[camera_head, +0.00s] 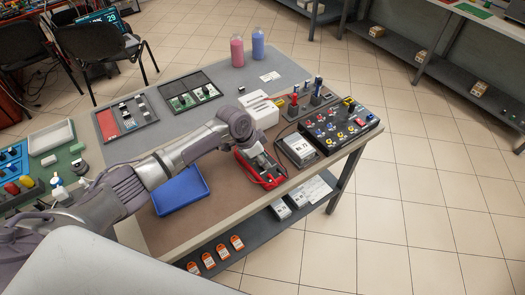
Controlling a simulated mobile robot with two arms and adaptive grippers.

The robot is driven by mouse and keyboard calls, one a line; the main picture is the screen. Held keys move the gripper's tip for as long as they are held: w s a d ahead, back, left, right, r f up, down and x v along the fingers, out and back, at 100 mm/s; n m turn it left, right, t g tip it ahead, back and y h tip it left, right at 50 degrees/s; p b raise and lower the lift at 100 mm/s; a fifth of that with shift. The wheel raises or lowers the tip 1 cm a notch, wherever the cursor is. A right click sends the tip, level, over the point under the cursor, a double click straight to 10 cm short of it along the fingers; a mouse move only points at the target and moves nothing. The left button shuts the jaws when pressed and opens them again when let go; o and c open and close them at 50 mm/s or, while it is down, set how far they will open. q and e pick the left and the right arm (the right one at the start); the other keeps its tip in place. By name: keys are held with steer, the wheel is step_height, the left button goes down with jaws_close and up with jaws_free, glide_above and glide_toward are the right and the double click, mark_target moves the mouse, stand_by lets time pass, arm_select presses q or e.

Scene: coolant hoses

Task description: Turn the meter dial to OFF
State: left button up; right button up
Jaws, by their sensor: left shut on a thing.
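The meter (269,181) lies in a red case on the brown mat near the front right edge of the table. My left gripper (256,158) reaches down over the meter from the left and is shut on its dial. The gripper covers the dial and much of the meter's face, so the dial's setting cannot be read. My right gripper is not in view.
A white slotted block (259,110) stands behind the meter. A grey box with a display (298,150) and a black connector panel (341,126) stand to its right. A blue tray (181,191) lies to its left. The table edge is close in front.

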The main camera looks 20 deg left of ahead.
arm_select(q)
steer(key=shift+r+n+t+p, duration=0.2)
steer(key=shift+n+t+p, duration=0.1)
steer(key=shift+n+p, duration=0.7)
steer(key=shift+f+n+y+p, duration=0.1)
steer(key=shift+n+y+p, duration=0.2)
steer(key=shift+n+p, duration=0.3)
steer(key=o, duration=1.2)
steer(key=shift+f, duration=0.1)
steer(key=shift+c, duration=0.2)
steer(key=v, duration=1.2)
steer(key=shift+s, duration=0.15)
